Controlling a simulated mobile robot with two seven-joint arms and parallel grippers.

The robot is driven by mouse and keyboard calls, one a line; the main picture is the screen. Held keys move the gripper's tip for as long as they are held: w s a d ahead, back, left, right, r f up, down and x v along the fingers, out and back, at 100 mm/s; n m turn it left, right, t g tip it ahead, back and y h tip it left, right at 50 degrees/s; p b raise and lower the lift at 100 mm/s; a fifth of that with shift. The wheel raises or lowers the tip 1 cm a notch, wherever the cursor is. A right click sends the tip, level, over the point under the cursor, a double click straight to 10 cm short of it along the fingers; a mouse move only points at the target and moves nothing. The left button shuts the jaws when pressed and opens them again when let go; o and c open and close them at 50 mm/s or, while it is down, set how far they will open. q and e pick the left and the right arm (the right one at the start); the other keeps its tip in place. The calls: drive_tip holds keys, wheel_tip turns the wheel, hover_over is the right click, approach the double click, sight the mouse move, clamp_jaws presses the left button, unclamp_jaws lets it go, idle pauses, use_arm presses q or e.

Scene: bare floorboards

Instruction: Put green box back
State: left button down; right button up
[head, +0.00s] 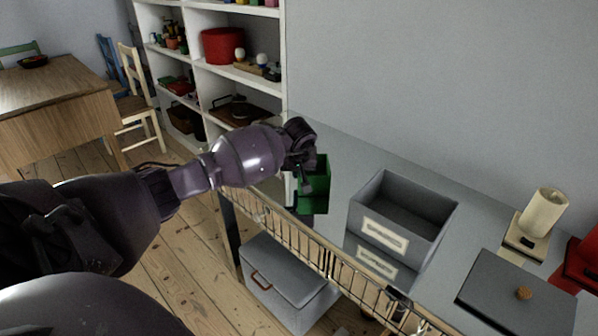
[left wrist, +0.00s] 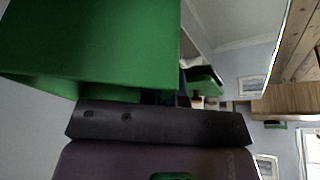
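The green box (head: 318,170) is at the left end of the shiny grey table (head: 345,160), by the white shelf. It also fills the upper left of the left wrist view (left wrist: 100,45). My left gripper (head: 302,175) is at the box, its dark fingers overlapping the box's near left side in the head view. In the left wrist view a dark finger (left wrist: 160,122) lies right below the box. Whether the fingers are closed on the box wall is hidden. I cannot tell if the box touches the table. My right gripper is not in view.
An open grey box (head: 405,205) stands right of the green box. A wire rail (head: 300,235) runs along the table's front. A grey chest (head: 285,280) stands below.

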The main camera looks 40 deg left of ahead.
use_arm(q)
drive_tip(key=shift+r, duration=0.1)
drive_tip(key=c, duration=1.8)
unclamp_jaws()
drive_tip(key=shift+f, duration=0.25)
drive_tip(key=o, duration=0.5)
drive_tip(key=shift+c, duration=0.2)
drive_tip(key=shift+r, duration=0.1)
